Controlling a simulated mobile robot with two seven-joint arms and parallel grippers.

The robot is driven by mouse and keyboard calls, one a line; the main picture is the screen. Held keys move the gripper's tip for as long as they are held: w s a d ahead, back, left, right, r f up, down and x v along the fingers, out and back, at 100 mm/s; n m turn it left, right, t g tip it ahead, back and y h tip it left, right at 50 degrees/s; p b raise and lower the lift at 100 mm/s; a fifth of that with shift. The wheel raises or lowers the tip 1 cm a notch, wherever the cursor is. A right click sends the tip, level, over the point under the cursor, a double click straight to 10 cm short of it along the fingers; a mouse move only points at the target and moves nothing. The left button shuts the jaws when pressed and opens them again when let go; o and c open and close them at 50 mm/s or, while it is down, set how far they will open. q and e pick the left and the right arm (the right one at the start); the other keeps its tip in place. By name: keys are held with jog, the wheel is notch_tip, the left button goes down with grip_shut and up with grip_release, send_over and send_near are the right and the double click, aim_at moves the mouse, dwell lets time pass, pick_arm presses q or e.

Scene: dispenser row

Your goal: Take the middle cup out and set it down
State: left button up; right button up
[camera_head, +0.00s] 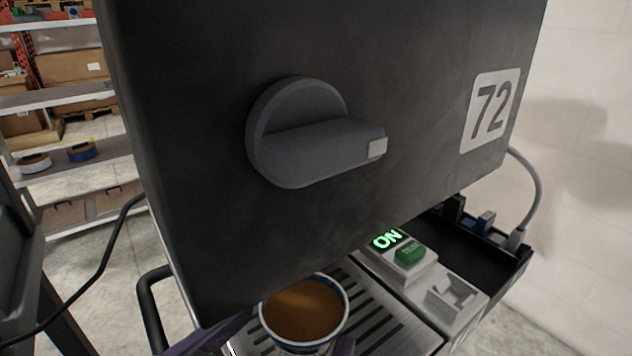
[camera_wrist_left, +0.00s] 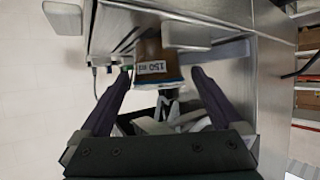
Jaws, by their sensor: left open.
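A cup (camera_head: 304,310) of brown liquid with a pale, dark-edged rim is at the bottom of the head view, over the slotted metal drip tray (camera_head: 392,325). My left gripper (camera_head: 288,343) is open, with purple fingers on either side of the cup in the head view. In the wrist view my left gripper (camera_wrist_left: 161,72) has its fingertips spread wider than the cup, with gaps at both sides. Only one cup shows. My right gripper is not in view.
The dark dispenser body (camera_head: 420,60) with a big grey knob (camera_head: 310,135) and a "72" label overhangs the tray. Right of the tray are a lit "ON" sign (camera_head: 387,239), a green button (camera_head: 410,252) and a grey bracket (camera_head: 455,300). Shelves (camera_head: 60,100) stand at left.

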aim_at(316, 306)
pick_arm(q)
jog(key=x, duration=0.2)
jog(key=shift+w+d+f, duration=0.1)
jog(key=shift+w+f, duration=0.05)
jog(key=shift+w, duration=0.05)
jog(key=b+x, duration=0.1)
jog(key=x, duration=0.3)
jog(key=shift+w+d+f, duration=0.2)
jog(key=shift+w+d, duration=0.05)
jog(key=c, duration=1.3)
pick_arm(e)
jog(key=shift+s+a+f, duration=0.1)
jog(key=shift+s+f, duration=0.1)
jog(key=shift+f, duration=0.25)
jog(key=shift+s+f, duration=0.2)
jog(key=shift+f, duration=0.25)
